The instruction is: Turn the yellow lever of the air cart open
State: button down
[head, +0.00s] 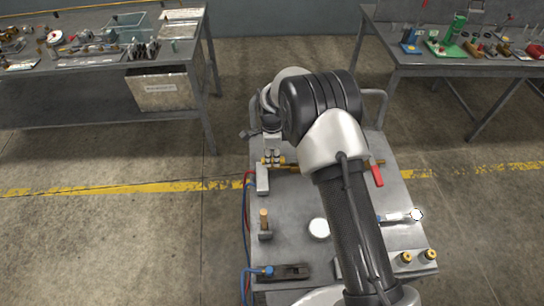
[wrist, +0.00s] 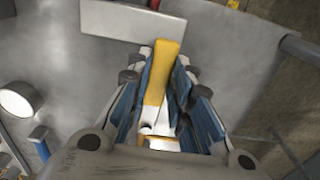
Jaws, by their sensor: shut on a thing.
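The yellow lever (wrist: 161,68) shows in the wrist view as a flat bar between my blue-padded fingers. My gripper (wrist: 164,62) is shut on it, with a finger on each side. The lever's far end reaches past the fingertips, near a pale grey plate (wrist: 128,22). In the head view my arm covers the middle of the grey air cart (head: 285,222), so my gripper and the yellow lever are hidden there.
A red handle (head: 377,176), a round white gauge-like disc (head: 319,229) and brass knobs (head: 430,255) are on the cart. Red and blue hoses (head: 245,215) run down its left side. Cluttered benches (head: 180,58) stand behind at left and right (head: 470,68). Floor beside the cart is clear.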

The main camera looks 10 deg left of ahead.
jog(key=c, duration=1.4)
grip_release()
jog(key=shift+c, duration=0.2)
notch_tip(320, 180, up, 12)
notch_tip(320, 180, up, 10)
jog(key=n+t, duration=0.1)
jog(key=n, duration=0.2)
send_over(272, 159)
jog(key=s+d, duration=0.3)
jog(key=d, duration=0.3)
jog(key=s+d+r+n+t, duration=0.1)
jog(key=s+d+r+n, duration=0.4)
jog(key=s+d+r, duration=0.4)
jog(key=s+d+n+t, duration=0.1)
jog(key=s+d+n, duration=0.2)
jog(key=s, duration=0.7)
jog(key=s+d+r+n+t, duration=0.1)
jog(key=s+d+n, duration=0.3)
jog(key=s, duration=0.7)
jog(key=shift+r+n+t, duration=0.2)
jog(key=shift+n+t, duration=0.1)
jog(key=shift+n, duration=0.2)
